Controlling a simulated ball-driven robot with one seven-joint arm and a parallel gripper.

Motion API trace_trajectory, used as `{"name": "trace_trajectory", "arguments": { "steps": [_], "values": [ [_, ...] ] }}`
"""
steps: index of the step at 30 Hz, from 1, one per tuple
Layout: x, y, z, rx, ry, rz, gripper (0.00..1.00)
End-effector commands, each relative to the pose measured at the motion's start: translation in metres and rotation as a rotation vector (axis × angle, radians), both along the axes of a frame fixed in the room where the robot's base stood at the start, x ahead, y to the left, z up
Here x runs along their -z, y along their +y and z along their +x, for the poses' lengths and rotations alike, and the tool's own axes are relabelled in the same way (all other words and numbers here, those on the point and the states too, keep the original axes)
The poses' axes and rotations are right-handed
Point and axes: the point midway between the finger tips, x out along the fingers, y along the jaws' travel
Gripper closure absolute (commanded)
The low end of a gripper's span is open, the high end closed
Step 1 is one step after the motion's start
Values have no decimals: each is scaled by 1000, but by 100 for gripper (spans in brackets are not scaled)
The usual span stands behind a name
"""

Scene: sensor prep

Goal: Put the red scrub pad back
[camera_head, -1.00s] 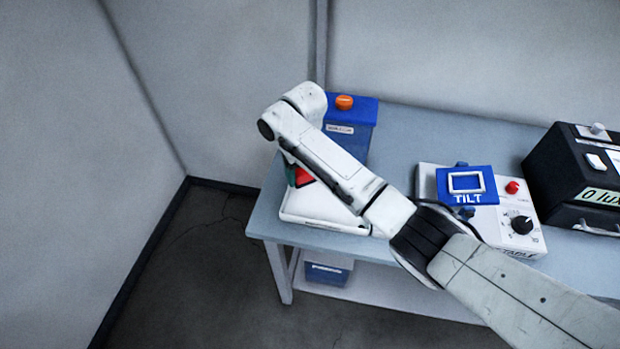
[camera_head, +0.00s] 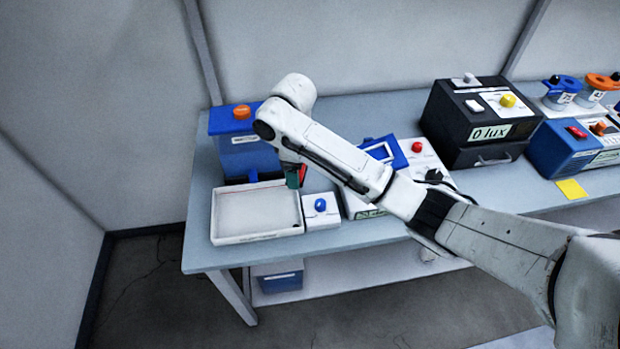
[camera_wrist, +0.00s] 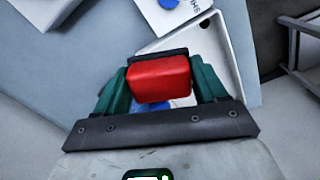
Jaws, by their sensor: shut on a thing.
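My gripper (camera_head: 295,177) is shut on the red scrub pad (camera_wrist: 160,80). The pad is a small red block between the two green fingers, and only a thin red sliver of it (camera_head: 303,173) shows in the head view. The gripper points down near the back right corner of a shallow white tray (camera_head: 256,237), close to a small white box with a blue knob (camera_head: 321,206). The pad looks held above the bench, but its exact height is hard to tell. The tray also shows below the fingers in the wrist view (camera_wrist: 237,70).
A blue bin with an orange knob (camera_head: 240,150) stands behind the tray. Right of the small box are a blue tilt panel (camera_head: 383,152), a black lux box (camera_head: 480,120) and a blue device (camera_head: 562,150). My arm crosses above the bench's front (camera_head: 480,200).

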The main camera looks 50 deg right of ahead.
Motion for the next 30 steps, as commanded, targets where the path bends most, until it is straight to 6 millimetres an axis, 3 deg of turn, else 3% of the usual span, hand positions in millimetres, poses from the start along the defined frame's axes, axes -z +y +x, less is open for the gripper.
{"name": "trace_trajectory", "arguments": {
  "steps": [6, 15, 19, 30],
  "values": [
    [-8, -34, -52, -192, 8, 7, 57],
    [-15, -49, -93, -358, 12, 18, 57],
    [-14, -50, -92, -378, 13, 20, 57],
    [-3, -58, -59, -379, 6, 17, 57]
  ]
}}
